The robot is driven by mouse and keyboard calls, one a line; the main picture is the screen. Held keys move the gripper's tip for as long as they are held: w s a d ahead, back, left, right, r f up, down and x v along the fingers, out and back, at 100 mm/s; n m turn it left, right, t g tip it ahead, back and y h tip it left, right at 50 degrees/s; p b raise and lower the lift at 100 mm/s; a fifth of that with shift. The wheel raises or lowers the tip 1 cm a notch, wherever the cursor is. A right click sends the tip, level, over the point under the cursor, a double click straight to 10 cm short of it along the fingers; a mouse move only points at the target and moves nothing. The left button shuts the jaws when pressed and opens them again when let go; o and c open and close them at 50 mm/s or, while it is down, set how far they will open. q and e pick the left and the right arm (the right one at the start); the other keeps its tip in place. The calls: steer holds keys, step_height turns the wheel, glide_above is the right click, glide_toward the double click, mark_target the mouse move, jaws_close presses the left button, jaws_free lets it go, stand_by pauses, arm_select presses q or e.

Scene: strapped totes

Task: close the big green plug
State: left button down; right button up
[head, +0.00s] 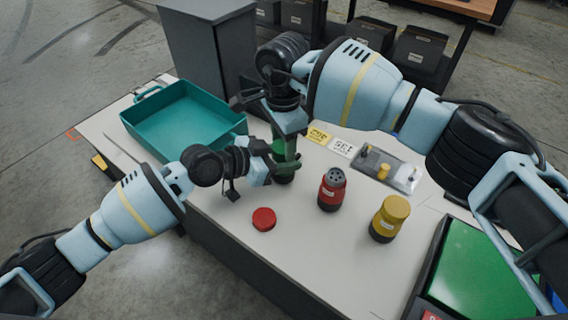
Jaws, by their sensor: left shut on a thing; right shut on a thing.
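The big green plug (284,172) stands on the table in the middle of the head view, largely hidden by both of my grippers. My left gripper (271,164) comes in from the left at the plug's side and is shut on its body. My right gripper (287,137) reaches down from above and is shut on the green part at the top, apparently the green cap (281,146). The grippers cover the joint, so I cannot tell whether cap and body touch or are apart.
A red plug (331,192) with a holed top stands to the right, its red cap (264,219) lying in front. A capped yellow plug (390,220) stands further right. A teal tray (150,136) is at the back left, and a grey plate (404,176) at the right.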

steer(key=shift+m, duration=1.2)
steer(key=o, duration=1.1)
steer(key=shift+r, duration=0.1)
steer(key=shift+r, duration=2.2)
steer(key=shift+c, duration=0.4)
